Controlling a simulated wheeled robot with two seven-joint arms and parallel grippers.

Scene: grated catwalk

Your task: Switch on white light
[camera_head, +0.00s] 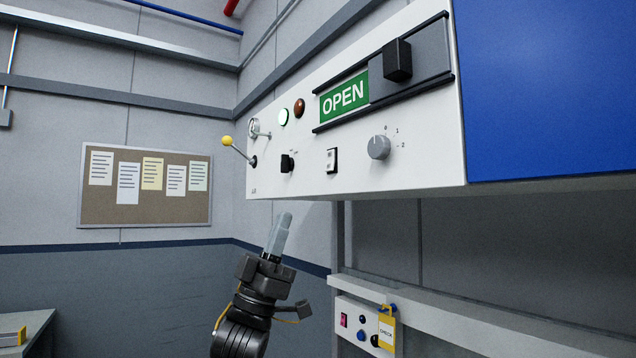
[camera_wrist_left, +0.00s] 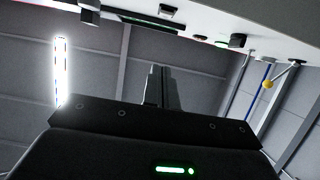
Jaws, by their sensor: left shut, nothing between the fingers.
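The white control panel (camera_head: 300,184) hangs on the wall in the head view. On it are a pale whitish round lamp with a green tint (camera_head: 283,117), which looks bright, and a dark red-brown lamp (camera_head: 299,108). Below them are a black knob (camera_head: 287,162), a white rocker switch in a black frame (camera_head: 331,160) and a grey dial (camera_head: 379,147) marked 1 and 2. My left gripper (camera_head: 283,219) is shut and empty, just below the panel's lower left part, apart from it. In the left wrist view its fingers (camera_wrist_left: 158,86) point toward the panel's underside. My right gripper is out of view.
A lever with a yellow ball (camera_head: 227,141) sticks out at the panel's left end. A green OPEN sign with a black sliding handle (camera_head: 397,60) is above the dial. A lower box (camera_head: 362,326) carries a yellow tag. A blue panel (camera_head: 545,85) is at right.

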